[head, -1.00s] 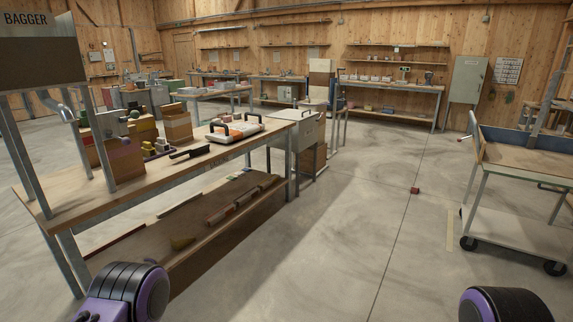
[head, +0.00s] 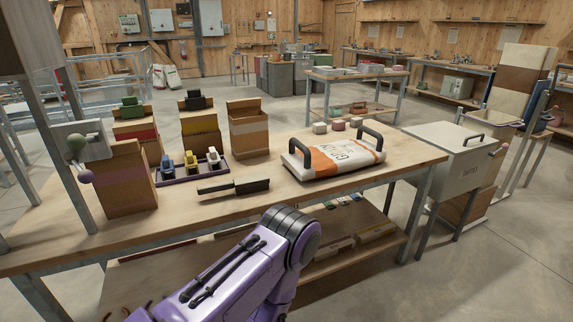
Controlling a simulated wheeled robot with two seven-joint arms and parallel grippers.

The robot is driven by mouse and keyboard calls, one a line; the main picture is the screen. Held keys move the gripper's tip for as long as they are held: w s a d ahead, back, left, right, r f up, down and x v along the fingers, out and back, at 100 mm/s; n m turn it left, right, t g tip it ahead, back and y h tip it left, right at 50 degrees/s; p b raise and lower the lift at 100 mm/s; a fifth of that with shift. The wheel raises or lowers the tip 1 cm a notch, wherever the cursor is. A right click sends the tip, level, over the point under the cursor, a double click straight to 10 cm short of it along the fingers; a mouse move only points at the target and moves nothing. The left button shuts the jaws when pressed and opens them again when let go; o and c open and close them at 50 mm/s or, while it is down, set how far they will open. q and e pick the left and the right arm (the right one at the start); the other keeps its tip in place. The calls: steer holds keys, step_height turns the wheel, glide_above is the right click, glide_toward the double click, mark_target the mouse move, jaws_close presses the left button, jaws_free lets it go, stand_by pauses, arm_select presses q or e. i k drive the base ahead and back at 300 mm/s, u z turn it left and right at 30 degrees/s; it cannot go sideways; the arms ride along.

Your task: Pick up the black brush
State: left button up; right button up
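The black brush (head: 233,187) lies flat on the wooden bench (head: 330,199) near its front edge. Its thin end points left and its thicker dark end points right. Nothing is on top of it. A purple link of one of my arms rises from the bottom of the head view, in front of the bench and below the brush. Neither of my grippers shows.
A tray of small colored clamps (head: 193,170) sits just behind the brush. Cardboard bins (head: 248,134) stand further back. A white and orange bag with black handles (head: 336,158) lies to the right. A grey cabinet (head: 440,158) stands beyond the bench.

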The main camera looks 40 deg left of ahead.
mark_target(246, 185)
steer(key=i, duration=1.1)
steer(key=u, duration=2.5)
